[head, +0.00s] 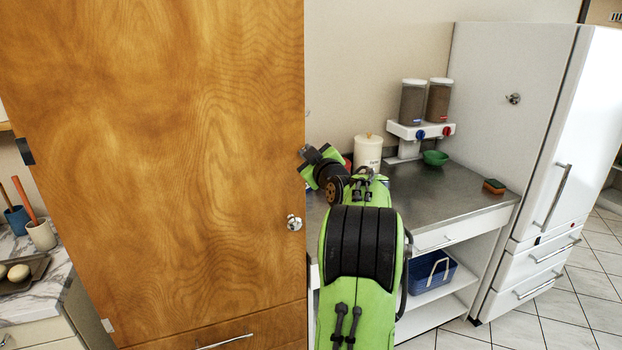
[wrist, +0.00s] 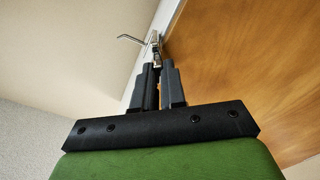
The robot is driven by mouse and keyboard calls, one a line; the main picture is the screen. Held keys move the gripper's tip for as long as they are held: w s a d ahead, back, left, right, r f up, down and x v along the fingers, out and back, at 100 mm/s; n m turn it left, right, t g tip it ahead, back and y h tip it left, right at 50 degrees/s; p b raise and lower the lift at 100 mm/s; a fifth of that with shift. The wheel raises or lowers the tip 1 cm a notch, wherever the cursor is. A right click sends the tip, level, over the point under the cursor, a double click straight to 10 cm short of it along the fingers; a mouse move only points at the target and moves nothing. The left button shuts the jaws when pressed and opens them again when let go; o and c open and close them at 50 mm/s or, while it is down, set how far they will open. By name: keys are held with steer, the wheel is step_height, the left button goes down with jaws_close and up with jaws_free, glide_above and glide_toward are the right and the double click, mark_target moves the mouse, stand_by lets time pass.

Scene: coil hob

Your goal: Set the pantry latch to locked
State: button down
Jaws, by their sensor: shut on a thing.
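The tall wooden pantry front (head: 170,130) fills the left of the head view, and its wood shows at the right of the wrist view (wrist: 240,70). A small metal latch (wrist: 155,42) sits by the pale strip along the wood's edge in the wrist view. A thin bent metal rod (wrist: 131,38) sticks out to its left. My gripper (wrist: 158,66) has its dark fingers close together, shut on the latch's near end. In the head view my green wrist is beside the pantry's right edge, and the fingertips and latch are hidden. I cannot tell the latch's setting.
A round metal lock or knob (head: 294,222) is on the pantry front. Right of my arm is a steel counter (head: 455,192) with a dispenser (head: 420,130), a white canister (head: 368,152), a green bowl (head: 435,158) and a sponge (head: 494,186). A white fridge (head: 512,150) stands beyond.

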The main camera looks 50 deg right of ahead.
steer(key=shift+w+a+f+n+b, duration=0.15)
steer(key=shift+f+n+b, duration=0.25)
steer(key=shift+n+b, duration=1.55)
steer(key=shift+w+a+f+n+b, duration=0.15)
steer(key=shift+f+n+b, duration=0.2)
steer(key=shift+n+b, duration=1.6)
steer(key=shift+a+f+n+b, duration=0.15)
steer(key=shift+f+n+b, duration=0.25)
steer(key=shift+n+b, duration=1.55)
steer(key=shift+m+b, duration=0.35)
steer(key=shift+b, duration=0.1)
steer(key=c, duration=1.2)
jaws_free()
steer(key=shift+s, duration=0.1)
